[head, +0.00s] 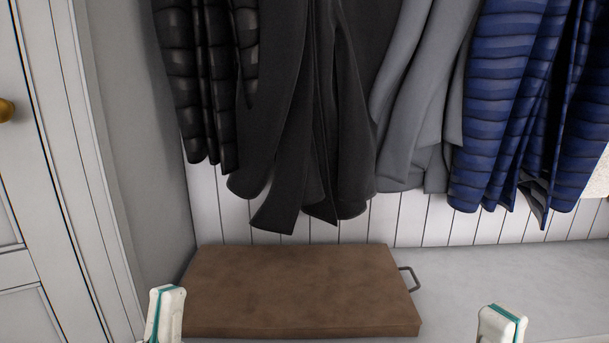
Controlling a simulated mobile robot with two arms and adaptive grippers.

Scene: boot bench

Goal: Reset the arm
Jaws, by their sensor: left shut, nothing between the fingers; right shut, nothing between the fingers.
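My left gripper (165,314) shows at the bottom edge of the head view, left of centre, as a white and teal tip. It is shut and empty, in front of the left end of a brown padded cushion (300,288). My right gripper (502,325) shows at the bottom edge to the right, also white and teal. It is shut and empty, in front of the bare grey bench top. The rest of both grippers and arms is cut off below the frame.
The cushion lies on the left of the grey bench (500,280); a dark handle (409,279) shows at its right side. Black (200,80), dark grey (300,110), light grey (420,100) and blue (500,100) coats hang above. A panelled door (40,190) stands left. The bench's right is clear.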

